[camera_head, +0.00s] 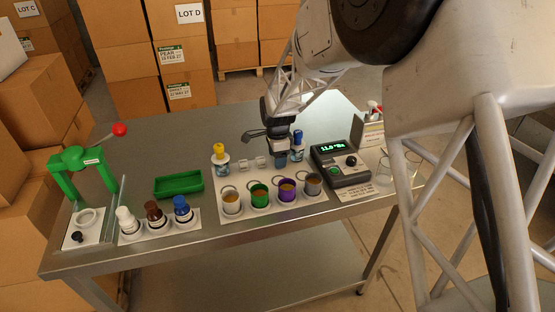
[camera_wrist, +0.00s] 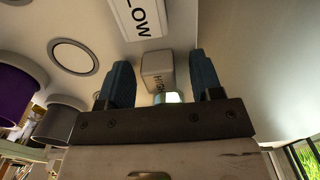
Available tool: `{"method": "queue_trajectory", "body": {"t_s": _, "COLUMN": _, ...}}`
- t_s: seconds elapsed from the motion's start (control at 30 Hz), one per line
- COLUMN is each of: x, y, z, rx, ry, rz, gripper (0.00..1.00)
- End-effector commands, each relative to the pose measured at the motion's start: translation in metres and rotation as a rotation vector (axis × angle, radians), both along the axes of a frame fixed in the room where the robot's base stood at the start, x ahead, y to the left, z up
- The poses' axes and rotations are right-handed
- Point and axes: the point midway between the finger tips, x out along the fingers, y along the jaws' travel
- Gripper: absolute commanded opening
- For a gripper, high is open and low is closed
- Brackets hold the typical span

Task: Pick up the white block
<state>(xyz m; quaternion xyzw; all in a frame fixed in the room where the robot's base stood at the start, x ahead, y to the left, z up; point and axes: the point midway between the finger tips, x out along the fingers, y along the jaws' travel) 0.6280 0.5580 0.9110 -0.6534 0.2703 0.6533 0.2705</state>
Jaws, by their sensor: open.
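My gripper (camera_head: 281,160) points down over the white mat at the rear of the table, with its blue fingers apart. In the wrist view, a small pale block (camera_wrist: 157,68) with dark lettering shows between the open fingers; the fingers do not visibly clamp it. A second white block (camera_wrist: 143,17) marked "LOW" lies just beyond it. In the head view, small white blocks (camera_head: 246,164) show just left of my gripper; the block under the fingers is hidden there. I cannot tell how far the fingertips are above the block.
A yellow-capped bottle (camera_head: 220,158) and a blue-capped bottle (camera_head: 297,147) stand on either side. Several colored cups (camera_head: 259,196) stand in front. A digital meter (camera_head: 341,163) is to the right. A green tray (camera_head: 179,184) and a green press (camera_head: 82,165) are to the left.

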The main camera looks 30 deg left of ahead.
Motion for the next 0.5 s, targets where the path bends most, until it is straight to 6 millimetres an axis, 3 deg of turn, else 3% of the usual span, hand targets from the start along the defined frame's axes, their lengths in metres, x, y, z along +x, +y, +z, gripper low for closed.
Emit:
{"method": "queue_trajectory", "body": {"t_s": 0.47, "x": -0.0001, "y": -0.0001, "z": 0.0003, "rx": 0.000, "ry": 0.000, "rz": 0.000, "gripper": 0.60}}
{"method": "queue_trajectory", "body": {"t_s": 0.5, "x": -0.0001, "y": -0.0001, "z": 0.0003, "rx": 0.000, "ry": 0.000, "rz": 0.000, "gripper": 0.53}}
